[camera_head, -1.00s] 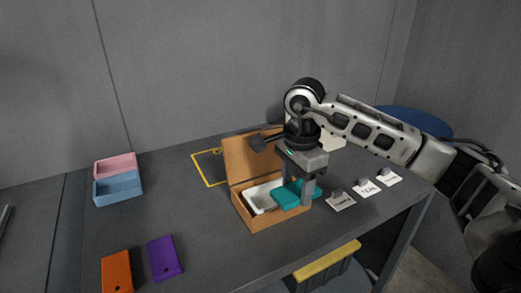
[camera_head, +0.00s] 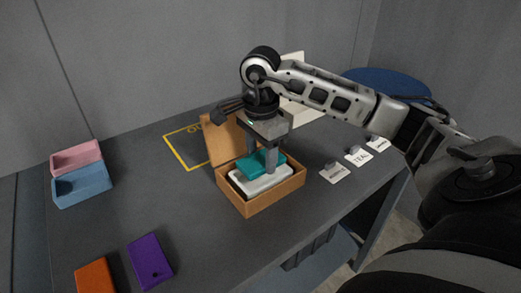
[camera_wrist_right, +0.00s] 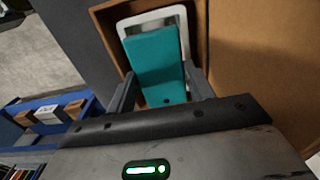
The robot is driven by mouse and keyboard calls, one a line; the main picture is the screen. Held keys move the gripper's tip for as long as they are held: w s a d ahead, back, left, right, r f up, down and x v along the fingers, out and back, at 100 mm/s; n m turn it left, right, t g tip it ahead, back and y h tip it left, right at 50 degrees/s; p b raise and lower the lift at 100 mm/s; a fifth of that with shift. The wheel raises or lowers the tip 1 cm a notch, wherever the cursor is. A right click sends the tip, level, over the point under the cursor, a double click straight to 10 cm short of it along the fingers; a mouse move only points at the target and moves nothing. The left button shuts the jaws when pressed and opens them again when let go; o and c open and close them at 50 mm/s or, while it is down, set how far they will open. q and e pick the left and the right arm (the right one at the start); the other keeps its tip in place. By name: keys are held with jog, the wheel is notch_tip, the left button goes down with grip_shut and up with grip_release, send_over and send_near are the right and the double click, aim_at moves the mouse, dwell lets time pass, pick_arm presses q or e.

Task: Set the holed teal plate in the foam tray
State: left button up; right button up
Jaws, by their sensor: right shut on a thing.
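The teal plate (camera_head: 260,162) is held in my right gripper (camera_head: 262,158), one finger on each side of it. In the right wrist view the plate (camera_wrist_right: 158,65) lies between the fingers of the gripper (camera_wrist_right: 162,85), with a small dark hole near its close end. The white foam tray (camera_head: 264,184) sits inside an open brown box. The plate is over the tray and covers much of it. The tray's rim (camera_wrist_right: 128,27) shows past the plate's far end in the right wrist view. I cannot tell whether plate and tray touch. My left gripper is not in view.
The brown box (camera_head: 262,204) has its lid raised at the back. Pink (camera_head: 76,157) and blue (camera_head: 82,185) bins stand at the left. Purple (camera_head: 150,261) and orange (camera_head: 95,276) plates lie at the front left. Label cards, one a TEAL card (camera_head: 358,156), stand at the right.

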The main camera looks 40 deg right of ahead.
jog(key=shift+f, duration=0.65)
jog(key=shift+f+b, duration=0.1)
jog(key=shift+b, duration=0.25)
jog(key=shift+f, duration=0.1)
jog(key=shift+f+b, duration=0.25)
jog(key=shift+b, duration=0.3)
dwell(0.3)
jog(key=o, duration=1.2)
